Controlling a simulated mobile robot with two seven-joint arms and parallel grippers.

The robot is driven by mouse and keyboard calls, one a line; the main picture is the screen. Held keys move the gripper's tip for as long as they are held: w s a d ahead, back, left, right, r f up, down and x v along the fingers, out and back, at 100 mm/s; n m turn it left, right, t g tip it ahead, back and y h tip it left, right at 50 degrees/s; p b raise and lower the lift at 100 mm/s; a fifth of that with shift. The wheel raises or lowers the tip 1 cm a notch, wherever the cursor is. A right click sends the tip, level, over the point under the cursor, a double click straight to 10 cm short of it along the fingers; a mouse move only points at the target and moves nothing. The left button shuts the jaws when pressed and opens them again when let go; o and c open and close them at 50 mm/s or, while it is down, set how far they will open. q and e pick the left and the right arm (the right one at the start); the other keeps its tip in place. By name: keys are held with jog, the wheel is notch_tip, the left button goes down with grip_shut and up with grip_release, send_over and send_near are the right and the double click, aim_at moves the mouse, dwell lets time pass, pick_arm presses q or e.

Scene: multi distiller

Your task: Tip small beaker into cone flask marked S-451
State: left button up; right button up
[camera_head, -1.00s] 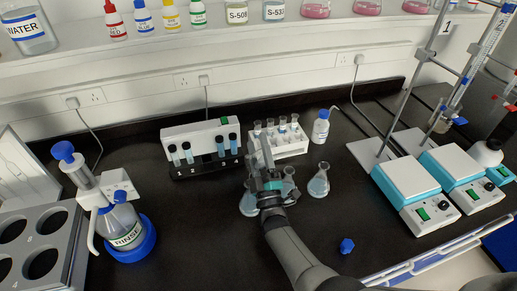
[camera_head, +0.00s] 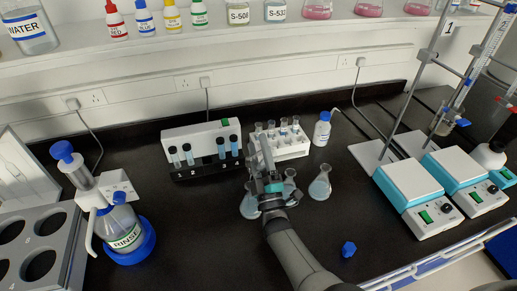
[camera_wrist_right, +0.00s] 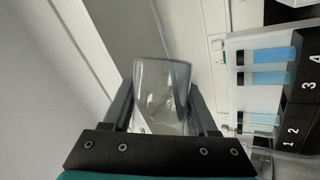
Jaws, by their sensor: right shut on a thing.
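My right gripper (camera_head: 266,168) is over the middle of the bench, among the cone flasks. In the wrist view it is shut on a clear glass beaker (camera_wrist_right: 162,92) between its two fingers. I cannot clearly tell what the beaker contains. One cone flask (camera_head: 320,184) with pale liquid stands just right of the gripper. Another cone flask (camera_head: 249,206) stands under its left side, and a third (camera_head: 290,188) is partly hidden behind the gripper. No S-451 marking is readable on any of them. My left gripper is not in view.
Behind the gripper are a white tube rack (camera_head: 293,148) and a cuvette stand (camera_head: 200,145). A small wash bottle (camera_head: 321,130) is beside the rack. Hotplates (camera_head: 407,184) stand right, a RINSE bottle (camera_head: 125,236) left. A blue stopper (camera_head: 348,249) lies in front, with bare bench around it.

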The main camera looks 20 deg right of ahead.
jog(key=shift+r+n, duration=0.15)
jog(key=shift+n, duration=0.15)
jog(key=shift+s+a+r+n+t+y+b, duration=0.15)
jog(key=shift+n+t+y+b, duration=0.25)
jog(key=shift+n+b, duration=0.2)
jog(key=shift+m, duration=0.3)
jog(key=shift+m+g+h+p, duration=0.3)
jog(key=shift+m+h+p, duration=0.15)
jog(key=shift+m, duration=0.15)
jog(key=shift+w+d+f+m+h, duration=0.2)
jog(key=shift+d+f+m+h, duration=0.05)
jog(key=shift+f+m+h, duration=0.15)
